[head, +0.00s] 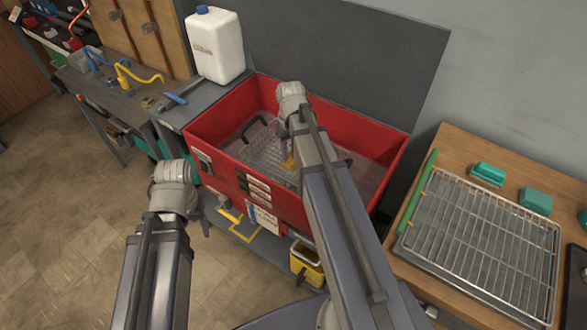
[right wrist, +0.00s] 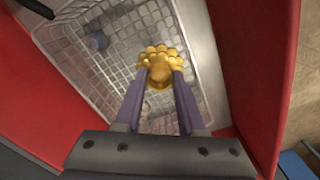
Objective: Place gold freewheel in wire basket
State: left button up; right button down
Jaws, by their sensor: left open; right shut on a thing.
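The gold freewheel (right wrist: 159,70) is a toothed gold part between the fingertips of my right gripper (right wrist: 162,82) in the right wrist view. My right gripper is shut on it and holds it over the wire basket (right wrist: 62,35). In the head view the freewheel (head: 289,161) shows as a small gold spot below the right gripper (head: 290,145). The wire basket (head: 258,152) lies inside the red tub and is partly hidden by my right arm. My left gripper (head: 203,222) is open and empty, in front of the tub's left side.
The red tub (head: 215,118) has high walls around the basket. A white jug (head: 215,45) stands behind its left side. A wooden bench with a wire rack (head: 485,235) is at right. A yellow bucket (head: 306,265) is below the tub.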

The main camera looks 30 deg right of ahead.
aim_at(291, 165)
jog(key=shift+f+b, duration=3.1)
jog(key=shift+f, duration=0.05)
notch_tip(291, 165, down, 4)
jog(key=b, duration=0.3)
jog(key=shift+r+b, duration=0.15)
jog(key=shift+b, duration=0.15)
jog(key=c, duration=0.5)
grip_release()
notch_tip(291, 165, up, 12)
jog(key=p, duration=1.2)
